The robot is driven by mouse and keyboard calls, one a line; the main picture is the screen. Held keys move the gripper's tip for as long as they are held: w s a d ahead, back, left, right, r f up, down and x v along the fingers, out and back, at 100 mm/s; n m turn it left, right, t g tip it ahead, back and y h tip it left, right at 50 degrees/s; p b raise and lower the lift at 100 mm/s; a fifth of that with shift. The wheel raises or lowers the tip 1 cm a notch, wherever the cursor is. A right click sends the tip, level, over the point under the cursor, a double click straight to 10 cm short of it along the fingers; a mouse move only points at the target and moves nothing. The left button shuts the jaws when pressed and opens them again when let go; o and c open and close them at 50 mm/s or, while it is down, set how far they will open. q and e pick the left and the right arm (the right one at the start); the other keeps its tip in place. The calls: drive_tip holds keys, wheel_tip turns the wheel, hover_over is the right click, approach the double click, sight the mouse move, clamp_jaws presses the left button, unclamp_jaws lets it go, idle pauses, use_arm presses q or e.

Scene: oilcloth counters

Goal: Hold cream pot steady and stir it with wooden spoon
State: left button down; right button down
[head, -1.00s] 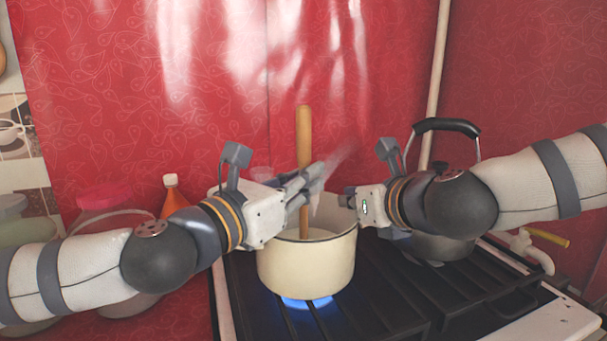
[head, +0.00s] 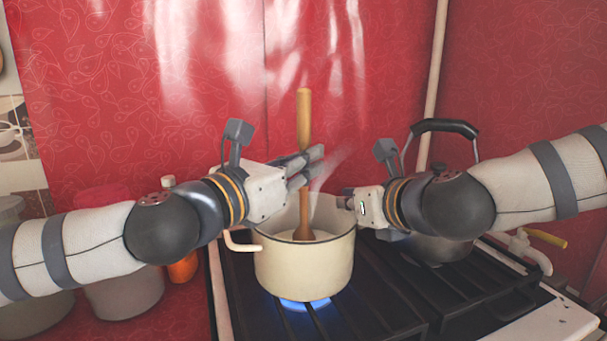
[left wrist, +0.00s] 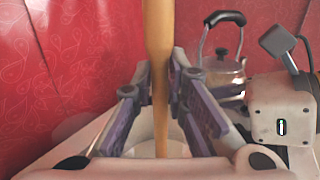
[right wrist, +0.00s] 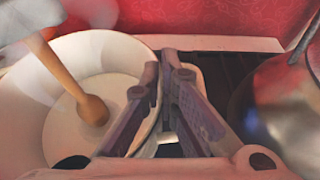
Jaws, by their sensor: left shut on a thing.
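The cream pot (head: 304,268) stands on the stove over a blue flame, with pale contents inside. The wooden spoon (head: 304,120) stands nearly upright in it; its broad end shows inside the pot, also in the right wrist view (right wrist: 94,110). My left gripper (head: 311,165) is above the pot, shut around the spoon's handle, as the left wrist view (left wrist: 160,72) shows. My right gripper (head: 350,202) is at the pot's right side. In the right wrist view its fingers (right wrist: 166,65) are close together over the pot's side handle, apparently pinching it. The exact contact is partly hidden.
A kettle (head: 440,247) with a black handle stands on the grate behind my right forearm. Pots and an orange bottle (head: 184,268) stand left of the stove. The front right grate (head: 445,300) is clear. A red patterned wall covering (head: 215,90) is close behind.

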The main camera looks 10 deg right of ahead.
sight(300, 102)
use_arm(q)
drive_tip(key=shift+r, duration=4.35)
wheel_tip(300, 102, up, 5)
use_arm(e)
drive_tip(key=c, duration=2.3)
unclamp_jaws()
drive_tip(key=o, duration=0.6)
